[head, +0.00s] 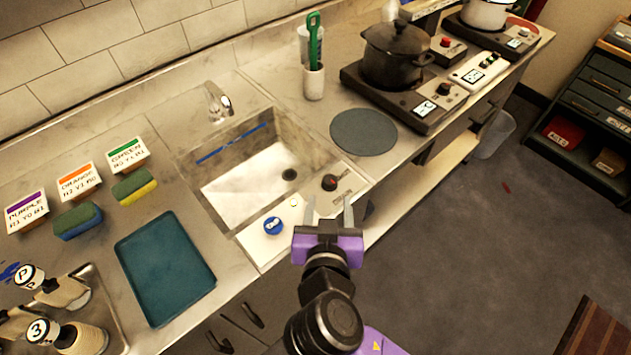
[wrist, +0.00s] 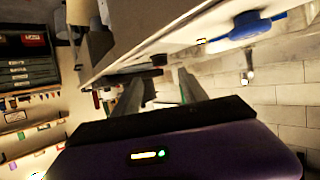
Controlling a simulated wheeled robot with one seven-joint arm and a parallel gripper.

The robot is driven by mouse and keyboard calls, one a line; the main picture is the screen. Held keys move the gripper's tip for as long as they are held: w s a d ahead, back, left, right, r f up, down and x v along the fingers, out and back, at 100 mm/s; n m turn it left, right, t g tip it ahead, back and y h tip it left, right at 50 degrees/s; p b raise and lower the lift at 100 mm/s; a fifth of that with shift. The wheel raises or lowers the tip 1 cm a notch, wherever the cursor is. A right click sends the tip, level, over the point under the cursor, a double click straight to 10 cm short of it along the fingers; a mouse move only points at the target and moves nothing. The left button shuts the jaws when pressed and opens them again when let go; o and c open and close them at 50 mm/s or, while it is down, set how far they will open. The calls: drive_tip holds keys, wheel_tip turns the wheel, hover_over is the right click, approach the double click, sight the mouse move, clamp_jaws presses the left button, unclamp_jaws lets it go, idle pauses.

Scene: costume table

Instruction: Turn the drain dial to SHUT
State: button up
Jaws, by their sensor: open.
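A dark round dial with a red mark (head: 329,183) sits on the light panel (head: 258,252) along the sink's front edge. A plate beside it has lettering too small to read, so I cannot tell its setting. A blue knob with a white mark (head: 272,226) is farther left on the same panel; a blue knob also shows at upper right in the wrist view (wrist: 252,27). My gripper (head: 329,205) is open and empty, its fingers pointing toward the dark dial from the front. In the wrist view the fingers (wrist: 158,90) are apart; a dark shape shows beyond them, possibly the dial.
The sink (head: 250,185) has a tap (head: 217,102) behind it. A teal tray (head: 165,268) and sponges (head: 134,186) lie left. A grey round mat (head: 363,132), a green-handled utensil cup (head: 313,82) and a black pot (head: 393,55) on a burner stand right. The floor in front is open.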

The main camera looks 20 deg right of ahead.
sight(330, 183)
drive_tip(key=shift+p+x, duration=0.75)
drive_tip(key=shift+x, duration=3.2)
drive_tip(key=shift+f, duration=0.1)
clamp_jaws()
